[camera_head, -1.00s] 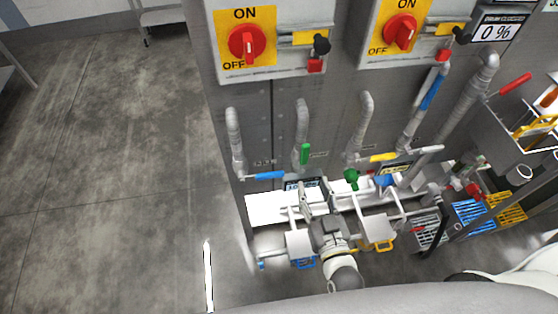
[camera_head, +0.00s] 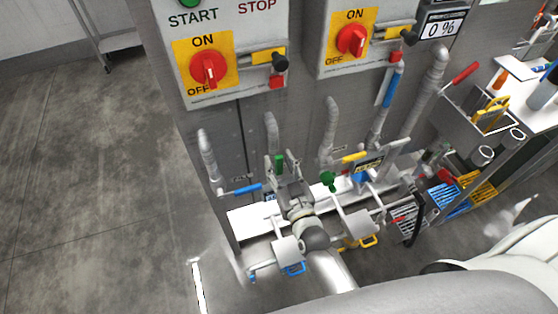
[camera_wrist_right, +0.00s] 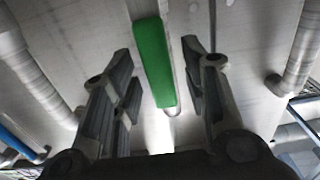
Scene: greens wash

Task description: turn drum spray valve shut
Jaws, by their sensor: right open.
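A valve with a green lever handle (camera_head: 279,164) sits on a grey pipe on the steel panel. Its handle stands upright, along the pipe. It also shows in the right wrist view (camera_wrist_right: 153,62). Its label is not readable, so I cannot tell if it is the drum spray valve. My right gripper (camera_head: 286,183) is close to this handle in the head view. In the right wrist view its open fingers (camera_wrist_right: 158,56) lie on either side of the green handle in the picture; no contact shows. My left gripper is not in view.
Neighbouring valves have a blue handle (camera_head: 241,189) at left, and a green knob (camera_head: 328,180) and a yellow handle (camera_head: 354,157) at right. Control boxes with red switches (camera_head: 208,68) hang above. Baskets and a worktop stand at right.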

